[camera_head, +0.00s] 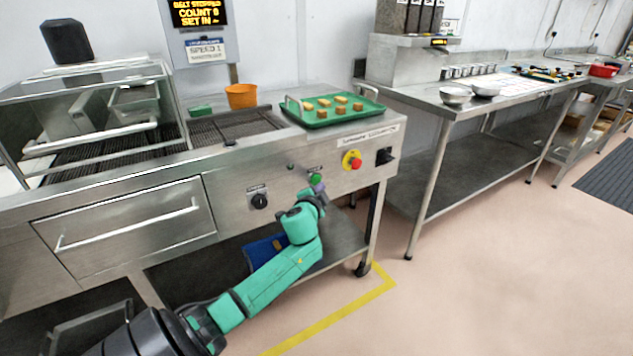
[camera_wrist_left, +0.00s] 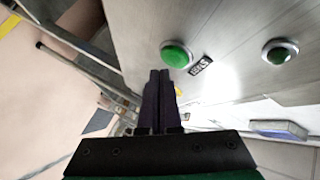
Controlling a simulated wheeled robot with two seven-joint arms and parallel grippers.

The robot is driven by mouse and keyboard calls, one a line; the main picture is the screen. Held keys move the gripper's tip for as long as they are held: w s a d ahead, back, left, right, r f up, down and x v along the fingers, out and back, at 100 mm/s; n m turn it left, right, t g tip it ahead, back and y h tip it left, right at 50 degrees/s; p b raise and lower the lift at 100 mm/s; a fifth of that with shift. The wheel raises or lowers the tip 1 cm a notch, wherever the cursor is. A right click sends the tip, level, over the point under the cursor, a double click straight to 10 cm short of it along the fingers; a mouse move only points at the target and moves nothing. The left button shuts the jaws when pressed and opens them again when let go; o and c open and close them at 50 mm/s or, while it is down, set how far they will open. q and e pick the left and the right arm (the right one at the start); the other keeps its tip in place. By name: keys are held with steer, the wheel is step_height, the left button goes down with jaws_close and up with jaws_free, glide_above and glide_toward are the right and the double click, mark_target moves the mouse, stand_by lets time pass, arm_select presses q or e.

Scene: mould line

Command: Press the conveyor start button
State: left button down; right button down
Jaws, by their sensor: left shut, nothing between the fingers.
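The green start button (camera_head: 316,178) is on the front panel of the steel conveyor machine (camera_head: 222,190). In the left wrist view the green button (camera_wrist_left: 176,54) is a round green dome in a metal ring, with a small label beside it. My left gripper (camera_head: 319,187) is just below the button in the head view. In the left wrist view its dark fingers (camera_wrist_left: 160,72) are shut together and empty, with the tips just below the button. The fingertips look close to the panel; I cannot tell whether they touch it. My right gripper is not in view.
A red emergency stop (camera_head: 352,160) on yellow, a black knob (camera_head: 259,201) and a second green dome (camera_wrist_left: 279,51) are on the panel. A green tray (camera_head: 332,117) with small pieces stands above. The display (camera_head: 198,13) reads belt stopped. A steel table (camera_head: 430,100) stands right.

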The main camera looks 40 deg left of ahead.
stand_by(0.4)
arm_select(q)
steer(key=shift+w+a, duration=0.15)
steer(key=shift+a, duration=0.25)
steer(key=shift+w+a, duration=0.1)
steer(key=shift+a, duration=0.3)
stand_by(0.6)
steer(key=shift+s+d, duration=0.25)
steer(key=shift+d, duration=0.55)
steer(key=d, duration=0.1)
steer(key=s+d, duration=0.1)
steer(key=d, duration=0.1)
steer(key=d+p, duration=0.1)
steer(key=shift+s+d, duration=0.25)
steer(key=shift+d, duration=0.15)
